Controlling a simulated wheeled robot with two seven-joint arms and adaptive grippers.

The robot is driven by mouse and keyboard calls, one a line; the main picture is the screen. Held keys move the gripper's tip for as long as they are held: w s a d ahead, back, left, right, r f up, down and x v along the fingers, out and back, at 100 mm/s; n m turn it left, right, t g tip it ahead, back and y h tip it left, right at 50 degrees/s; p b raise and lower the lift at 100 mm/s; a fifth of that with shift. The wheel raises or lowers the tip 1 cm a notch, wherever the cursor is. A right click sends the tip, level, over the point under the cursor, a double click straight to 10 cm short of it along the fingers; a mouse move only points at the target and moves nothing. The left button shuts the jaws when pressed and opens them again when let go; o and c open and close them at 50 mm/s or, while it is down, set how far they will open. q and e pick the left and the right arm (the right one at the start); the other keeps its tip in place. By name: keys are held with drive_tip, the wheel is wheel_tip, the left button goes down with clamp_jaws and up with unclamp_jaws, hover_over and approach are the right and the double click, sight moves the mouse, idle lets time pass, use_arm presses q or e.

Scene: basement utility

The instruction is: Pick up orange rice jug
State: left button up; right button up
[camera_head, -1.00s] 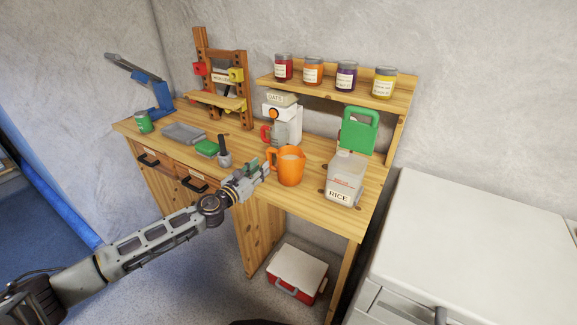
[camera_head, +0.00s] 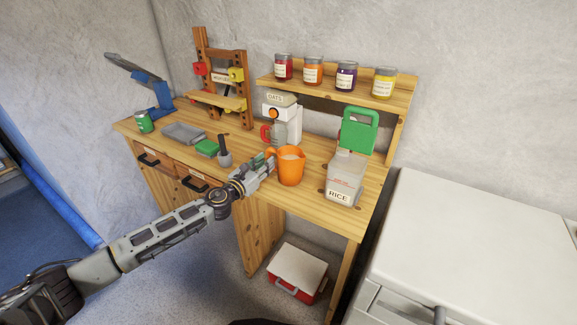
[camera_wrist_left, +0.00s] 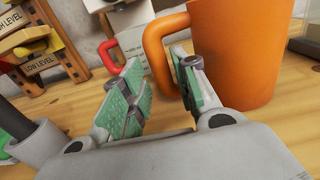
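The orange rice jug (camera_head: 291,167) stands upright on the wooden workbench, with its handle towards the left. It fills the upper right of the left wrist view (camera_wrist_left: 240,50), with its handle (camera_wrist_left: 156,52) just ahead of the fingers. My left gripper (camera_head: 268,162) is at the jug's handle side, its green-padded fingers apart. In the left wrist view the gripper (camera_wrist_left: 158,85) is open, with nothing held between its fingers. The right finger is close to the handle; I cannot tell whether they touch. My right gripper is not in view.
A RICE container (camera_head: 344,180) stands right of the jug. A white dispenser (camera_head: 284,120) with a red-handled cup is behind. A grey mortar with pestle (camera_head: 225,156) is left of the gripper. A shelf with several jars (camera_head: 335,88) overhangs the back.

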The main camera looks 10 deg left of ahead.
use_arm(q)
drive_tip(key=shift+x, duration=1.6)
clamp_jaws()
drive_tip(key=shift+r, duration=0.15)
